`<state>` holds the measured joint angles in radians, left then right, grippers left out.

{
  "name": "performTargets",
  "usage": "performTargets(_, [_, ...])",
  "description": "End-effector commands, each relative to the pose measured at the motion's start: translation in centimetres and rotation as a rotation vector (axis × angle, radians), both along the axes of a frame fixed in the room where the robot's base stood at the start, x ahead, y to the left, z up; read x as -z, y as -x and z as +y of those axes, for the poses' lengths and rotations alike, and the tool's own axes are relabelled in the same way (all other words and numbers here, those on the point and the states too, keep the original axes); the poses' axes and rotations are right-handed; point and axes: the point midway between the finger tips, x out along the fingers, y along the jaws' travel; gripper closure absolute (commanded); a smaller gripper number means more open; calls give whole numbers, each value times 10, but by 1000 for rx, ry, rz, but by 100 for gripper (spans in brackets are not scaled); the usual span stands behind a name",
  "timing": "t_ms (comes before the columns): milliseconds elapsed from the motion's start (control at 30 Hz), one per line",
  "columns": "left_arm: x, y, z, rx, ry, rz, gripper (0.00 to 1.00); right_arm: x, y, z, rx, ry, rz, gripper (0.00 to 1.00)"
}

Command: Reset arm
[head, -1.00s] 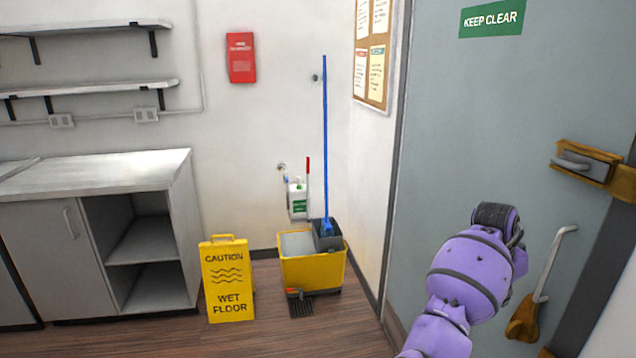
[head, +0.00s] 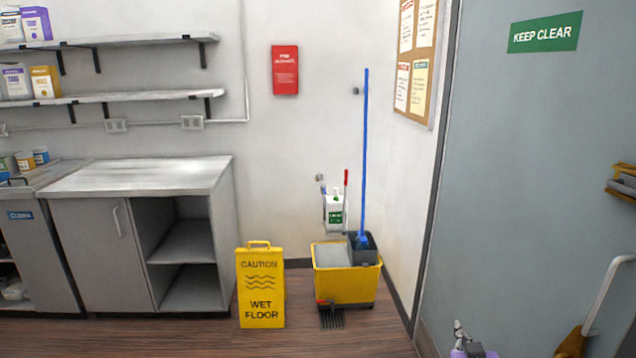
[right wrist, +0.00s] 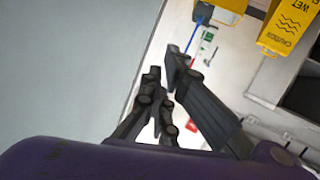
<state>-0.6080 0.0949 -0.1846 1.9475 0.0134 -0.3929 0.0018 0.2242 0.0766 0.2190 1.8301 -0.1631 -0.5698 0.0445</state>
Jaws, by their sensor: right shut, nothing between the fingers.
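My right gripper (right wrist: 163,70) shows in the right wrist view, its dark fingers shut with nothing between them. In that view it is seen against the pale wall and the grey door. In the head view only a small part of my right arm and gripper (head: 461,336) shows at the bottom edge, in front of the door (head: 500,190). My left gripper is not in view.
A yellow mop bucket (head: 345,285) and a yellow caution sign (head: 260,290) stand on the floor in the middle. A grey counter (head: 140,178) and shelves (head: 130,45) are at left. A door handle (head: 606,295) sticks out at right.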

Motion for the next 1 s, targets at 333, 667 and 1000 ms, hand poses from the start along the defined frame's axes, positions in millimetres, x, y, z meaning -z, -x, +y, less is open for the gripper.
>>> performTargets(333, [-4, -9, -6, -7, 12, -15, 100, 151, 196, 115, -215, -134, 216, 100])
performTargets(667, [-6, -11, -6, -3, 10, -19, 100, 226, 359, 145, -206, -224, 472, 100])
performTargets(1000, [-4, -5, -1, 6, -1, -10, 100, 235, 383, 139, -189, -227, 509, 100])
